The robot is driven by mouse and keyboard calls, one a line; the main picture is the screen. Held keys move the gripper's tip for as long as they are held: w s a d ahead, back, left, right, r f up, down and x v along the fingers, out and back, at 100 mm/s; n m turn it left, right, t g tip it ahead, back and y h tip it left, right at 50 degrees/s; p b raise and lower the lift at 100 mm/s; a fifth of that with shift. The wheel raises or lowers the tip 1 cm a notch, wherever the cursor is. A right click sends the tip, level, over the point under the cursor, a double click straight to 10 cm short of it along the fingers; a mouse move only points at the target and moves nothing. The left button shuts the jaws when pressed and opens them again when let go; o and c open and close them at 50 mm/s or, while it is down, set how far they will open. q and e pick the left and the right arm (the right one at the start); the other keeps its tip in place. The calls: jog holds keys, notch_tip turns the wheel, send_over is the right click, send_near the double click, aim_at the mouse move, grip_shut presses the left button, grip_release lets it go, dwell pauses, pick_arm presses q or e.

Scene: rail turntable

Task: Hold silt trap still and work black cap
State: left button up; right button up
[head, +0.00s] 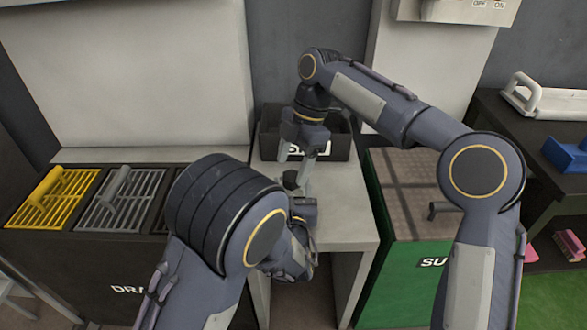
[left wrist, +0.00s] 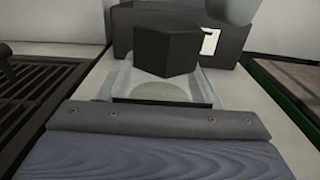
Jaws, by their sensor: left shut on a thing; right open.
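The black cap (left wrist: 166,50) is a dark, many-sided block in the left wrist view. My left gripper (left wrist: 155,82) is shut on the silt trap, one finger on each side. My right gripper (head: 296,156) points down, open, with its fingertips just above the cap and apart from it. One of its fingers shows at the top right of the left wrist view.
A dark labelled bin (head: 335,142) stands behind the grippers on the bench (head: 345,215). Yellow and grey grates (head: 55,195) lie on the dark unit at left. A green-sided unit (head: 395,260) stands at right, and a dark shelf holds a blue block (head: 566,154).

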aim_at(292, 176)
jog(key=shift+r, duration=0.45)
jog(key=m+t, duration=0.1)
jog(key=m, duration=0.4)
jog(key=shift+s, duration=0.15)
jog(key=m+t, duration=0.1)
jog(key=m, duration=0.2)
jog(key=m+t, duration=0.1)
jog(key=m, duration=0.2)
jog(key=shift+s, duration=0.1)
jog(key=m+t+h, duration=0.1)
jog(key=m, duration=0.5)
jog(key=shift+a, duration=0.15)
jog(key=m+h, duration=0.1)
jog(key=m, duration=0.3)
jog(key=shift+s+a+t, duration=0.1)
jog(key=shift+t, duration=0.3)
jog(key=m+h, duration=0.1)
jog(key=m, duration=0.2)
jog(key=shift+f, duration=0.1)
jog(key=shift+f, duration=1.9)
